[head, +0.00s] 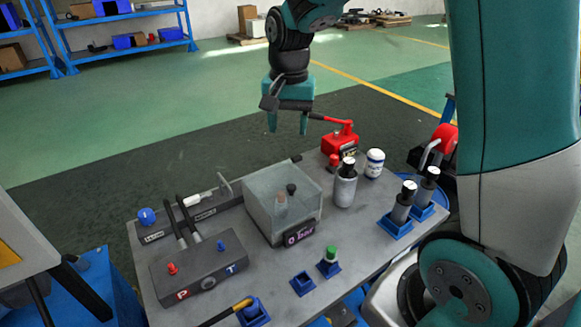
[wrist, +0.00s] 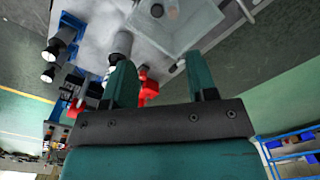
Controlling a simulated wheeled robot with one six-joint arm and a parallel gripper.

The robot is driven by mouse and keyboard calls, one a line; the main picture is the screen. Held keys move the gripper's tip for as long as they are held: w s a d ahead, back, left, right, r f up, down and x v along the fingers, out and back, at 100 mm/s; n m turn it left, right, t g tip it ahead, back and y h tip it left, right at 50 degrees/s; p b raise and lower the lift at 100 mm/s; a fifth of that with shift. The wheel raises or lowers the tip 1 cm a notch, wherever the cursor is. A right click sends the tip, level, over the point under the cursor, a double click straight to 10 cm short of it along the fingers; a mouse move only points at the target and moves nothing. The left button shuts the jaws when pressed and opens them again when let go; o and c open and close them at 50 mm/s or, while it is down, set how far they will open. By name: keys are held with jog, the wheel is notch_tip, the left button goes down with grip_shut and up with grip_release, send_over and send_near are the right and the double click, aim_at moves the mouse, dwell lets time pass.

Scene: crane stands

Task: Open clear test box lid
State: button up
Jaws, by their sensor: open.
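The clear test box (head: 283,203) stands in the middle of the grey table, with its see-through lid (head: 283,184) shut on top. A dark label is on its front, and a dark knob and a brownish piece show through it. In the wrist view the clear box (wrist: 185,22) is at the top, beyond my fingertips. My gripper (head: 288,122) hangs above and behind the far edge of the table, fingers pointing down, apart from the box. It is open and empty, and its two green fingers (wrist: 163,85) stand well apart in the wrist view.
A red device (head: 340,142) with a red lever lies at the table's far edge, near my gripper. A grey bottle (head: 344,188) and a white jar (head: 374,163) stand right of the box. A grey block with hoses (head: 198,268) is left. Bottles in blue holders (head: 396,226) are right.

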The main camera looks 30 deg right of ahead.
aim_at(291, 186)
jog(key=shift+m, duration=0.5)
jog(key=f, duration=0.5)
jog(key=d+f+p, duration=0.1)
jog(key=f, duration=0.5)
jog(key=f+p, duration=0.1)
jog(key=f, duration=0.5)
jog(key=shift+w+d+f, duration=0.15)
jog(key=shift+w+f, duration=0.1)
jog(key=shift+w, duration=0.1)
grip_shut()
jog(key=shift+d+r, duration=0.1)
